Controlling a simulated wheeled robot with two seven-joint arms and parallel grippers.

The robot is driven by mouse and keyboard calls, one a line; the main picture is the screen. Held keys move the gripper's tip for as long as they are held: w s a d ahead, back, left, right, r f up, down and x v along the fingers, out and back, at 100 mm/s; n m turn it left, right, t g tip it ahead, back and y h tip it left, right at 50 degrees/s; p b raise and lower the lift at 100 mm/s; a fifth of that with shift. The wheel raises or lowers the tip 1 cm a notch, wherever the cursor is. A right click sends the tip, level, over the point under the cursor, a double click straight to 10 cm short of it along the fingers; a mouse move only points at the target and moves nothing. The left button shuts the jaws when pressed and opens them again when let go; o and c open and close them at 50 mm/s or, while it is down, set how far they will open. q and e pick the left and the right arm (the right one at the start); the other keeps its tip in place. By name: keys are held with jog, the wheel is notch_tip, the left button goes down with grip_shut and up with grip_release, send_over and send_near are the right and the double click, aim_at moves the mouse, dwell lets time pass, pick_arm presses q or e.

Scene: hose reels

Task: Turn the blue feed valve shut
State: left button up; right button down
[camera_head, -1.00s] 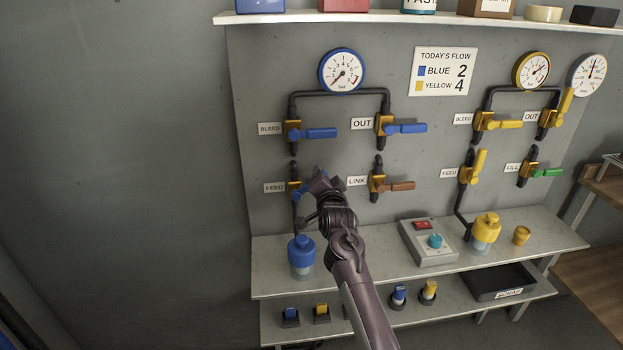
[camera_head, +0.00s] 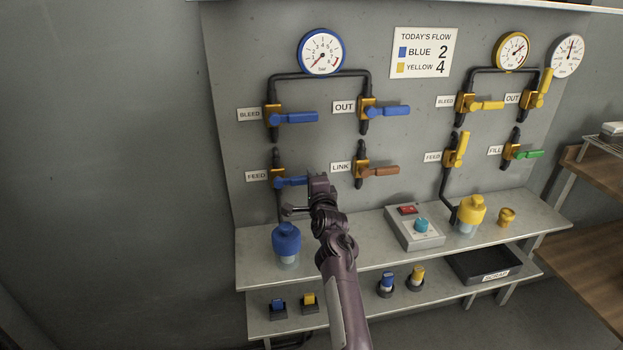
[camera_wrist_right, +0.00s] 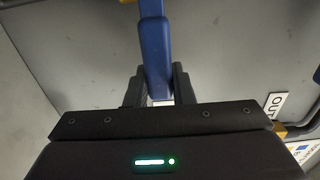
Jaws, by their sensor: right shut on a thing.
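The blue feed valve has a brass body (camera_head: 277,178) beside the FEED label, at the lower left of the panel. Its blue handle (camera_head: 290,181) points right and lies about level. My right gripper (camera_head: 308,182) is at the handle's outer end, and the arm partly hides that end. In the right wrist view the two dark fingers (camera_wrist_right: 160,88) stand on either side of the blue handle (camera_wrist_right: 155,50), shut on it. My left gripper is not in view.
The blue bleed handle (camera_head: 295,117) is above and the brown link handle (camera_head: 381,170) is close on the right. A blue-capped bottle (camera_head: 286,240) stands on the shelf below. A control box (camera_head: 414,228) stands further right.

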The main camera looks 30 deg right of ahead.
jog(key=shift+f, duration=0.15)
dwell(0.3)
jog(key=c, duration=1.2)
grip_release()
jog(key=shift+c, duration=0.2)
jog(key=shift+a, duration=0.1)
